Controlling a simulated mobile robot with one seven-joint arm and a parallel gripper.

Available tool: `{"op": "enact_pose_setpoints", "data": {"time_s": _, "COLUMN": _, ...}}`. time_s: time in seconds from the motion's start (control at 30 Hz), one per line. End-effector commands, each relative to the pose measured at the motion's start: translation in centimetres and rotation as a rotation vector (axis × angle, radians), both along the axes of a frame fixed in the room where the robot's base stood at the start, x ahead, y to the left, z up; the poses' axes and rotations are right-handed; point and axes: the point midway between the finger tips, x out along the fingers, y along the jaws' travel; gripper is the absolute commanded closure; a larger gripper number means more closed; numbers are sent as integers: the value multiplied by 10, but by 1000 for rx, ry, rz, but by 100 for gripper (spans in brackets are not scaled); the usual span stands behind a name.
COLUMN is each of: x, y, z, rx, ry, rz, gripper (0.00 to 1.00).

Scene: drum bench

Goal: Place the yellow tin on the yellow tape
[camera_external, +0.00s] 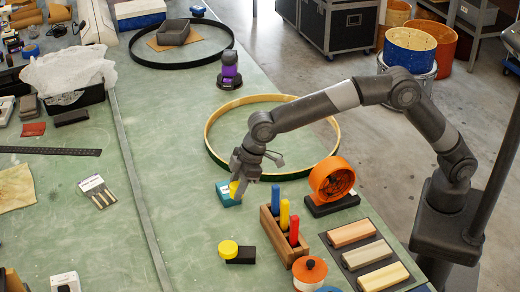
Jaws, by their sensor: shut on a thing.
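My gripper (238,180) points down over the bench and is shut on a small yellow object (234,189), which I take for the yellow tin. My fingers hide part of it. A teal block (227,198) lies right at it; I cannot tell whether the two touch. A round yellow piece (228,249) with a flat top sits nearer the camera, beside or partly on a black block (241,257). It may be the yellow tape; it is too small to tell. My gripper is apart from it.
A wooden rack (272,235) with blue, yellow and red upright pieces stands right of the yellow piece. An orange ring (331,179) on a black base and a large drum hoop (210,140) are close to my arm. Bare green bench lies left of the teal block.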

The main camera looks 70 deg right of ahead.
Motion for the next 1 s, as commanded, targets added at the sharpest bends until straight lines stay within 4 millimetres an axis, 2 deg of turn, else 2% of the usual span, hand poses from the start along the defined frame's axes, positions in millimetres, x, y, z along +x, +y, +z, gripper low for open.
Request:
{"op": "enact_pose_setpoints", "data": {"time_s": 0.3, "x": -13, "y": 69, "z": -42, "rx": -2, "ry": 2, "rz": 6, "gripper": 87}}
{"op": "enact_pose_setpoints", "data": {"time_s": 0.5, "x": -17, "y": 102, "z": -62, "rx": -1, "ry": 1, "rz": 3, "gripper": 87}}
{"op": "enact_pose_setpoints", "data": {"time_s": 0.73, "x": -18, "y": 110, "z": -73, "rx": 0, "ry": 1, "rz": 0, "gripper": 87}}
{"op": "enact_pose_setpoints", "data": {"time_s": 1.0, "x": -18, "y": 110, "z": -107, "rx": 0, "ry": 0, "rz": 1, "gripper": 87}}
